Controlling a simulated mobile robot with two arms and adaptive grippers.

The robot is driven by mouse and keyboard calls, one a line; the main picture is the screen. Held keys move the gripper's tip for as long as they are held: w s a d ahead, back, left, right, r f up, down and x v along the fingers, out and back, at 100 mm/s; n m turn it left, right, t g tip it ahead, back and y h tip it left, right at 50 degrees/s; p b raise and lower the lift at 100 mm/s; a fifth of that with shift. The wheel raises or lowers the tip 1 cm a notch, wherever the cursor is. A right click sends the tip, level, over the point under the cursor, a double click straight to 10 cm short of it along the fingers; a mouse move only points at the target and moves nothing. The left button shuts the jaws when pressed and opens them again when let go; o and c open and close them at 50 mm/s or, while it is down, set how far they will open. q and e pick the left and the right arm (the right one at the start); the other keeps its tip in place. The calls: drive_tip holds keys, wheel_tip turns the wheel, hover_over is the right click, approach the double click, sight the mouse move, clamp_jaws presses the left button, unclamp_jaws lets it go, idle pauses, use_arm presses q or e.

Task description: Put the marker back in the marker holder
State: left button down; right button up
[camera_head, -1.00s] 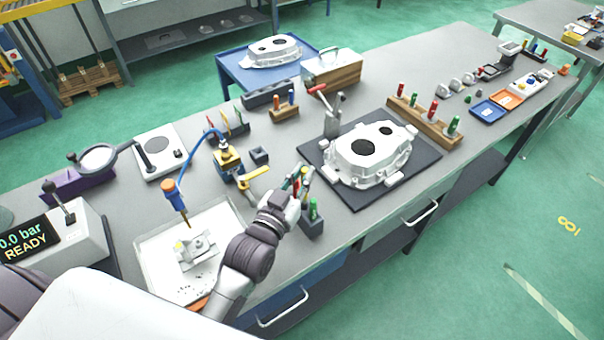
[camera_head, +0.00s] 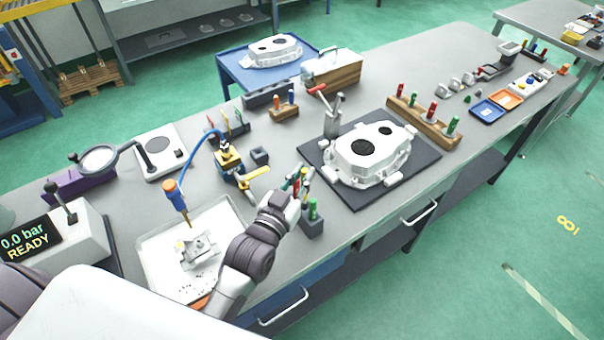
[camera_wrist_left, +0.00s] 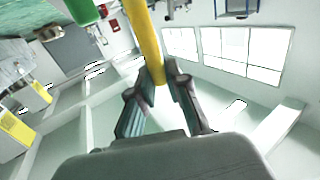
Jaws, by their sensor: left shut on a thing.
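My left gripper (camera_head: 302,180) is over the front edge area of the bench, just above and beside a small dark marker holder (camera_head: 312,228). A green marker (camera_head: 313,208) stands upright in the holder. Red and green bits show around the fingers, too small to tell apart. In the left wrist view, the gripper (camera_wrist_left: 160,85) is shut on a long yellow marker (camera_wrist_left: 148,45), which runs up from between the fingertips. A green cylinder (camera_wrist_left: 82,10) shows at that view's top left. How the yellow marker sits relative to the holder is hidden. My right gripper is not in view.
A large white casting (camera_head: 368,160) lies on a dark mat (camera_head: 428,160) to the right. A white tray (camera_head: 150,262) with a small casting is to the left. A blue-and-yellow device (camera_head: 228,160) stands behind. A wooden rack (camera_head: 425,122) holds several coloured handles.

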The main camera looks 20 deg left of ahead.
use_arm(q)
drive_tip(key=shift+f+b, duration=0.4)
drive_tip(key=shift+f, duration=0.25)
idle(0.3)
drive_tip(key=shift+f+b, duration=1.75)
drive_tip(key=shift+f, duration=1.1)
drive_tip(key=c, duration=1.1)
unclamp_jaws()
drive_tip(key=shift+s, duration=0.15)
drive_tip(key=s, duration=0.4)
drive_tip(key=s+a, duration=0.1)
drive_tip(key=s, duration=0.6)
drive_tip(key=shift+s+a, duration=0.3)
drive_tip(key=shift+a, duration=0.05)
